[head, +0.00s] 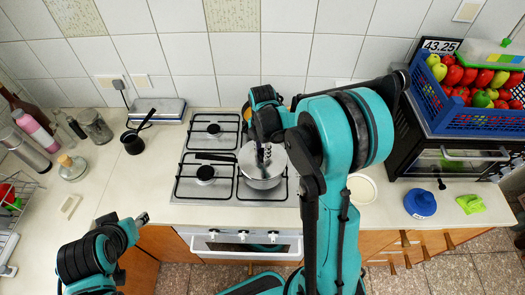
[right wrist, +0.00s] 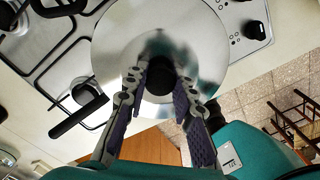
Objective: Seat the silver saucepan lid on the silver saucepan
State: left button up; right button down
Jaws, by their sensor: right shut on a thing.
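The silver saucepan lid (head: 249,157) is over the silver saucepan (head: 262,184) on the stove's right front burner. The lid looks roughly level and lined up with the pan; I cannot tell whether its rim touches all round. My right gripper (head: 264,158) reaches down from above, shut on the lid's dark knob. In the right wrist view the shiny lid (right wrist: 205,38) fills the upper middle, with the fingers (right wrist: 160,88) on either side of the knob. The pan's black handle points left. My left gripper (head: 142,218) is at the lower left, away from the pan, its jaws unclear.
The stove (head: 190,186) has free burners on the left. A white plate (head: 362,188), a blue object (head: 420,203) and a blue fruit crate (head: 437,110) are on the right.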

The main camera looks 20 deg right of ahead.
jog(key=shift+f+b, duration=0.6)
jog(key=shift+b, duration=0.15)
dwell(1.0)
jog(key=shift+c, duration=2.4)
grip_release()
jog(key=shift+r, duration=0.1)
jog(key=shift+r+p, duration=2.75)
jog(key=shift+r, duration=1.25)
jog(key=shift+f, duration=0.1)
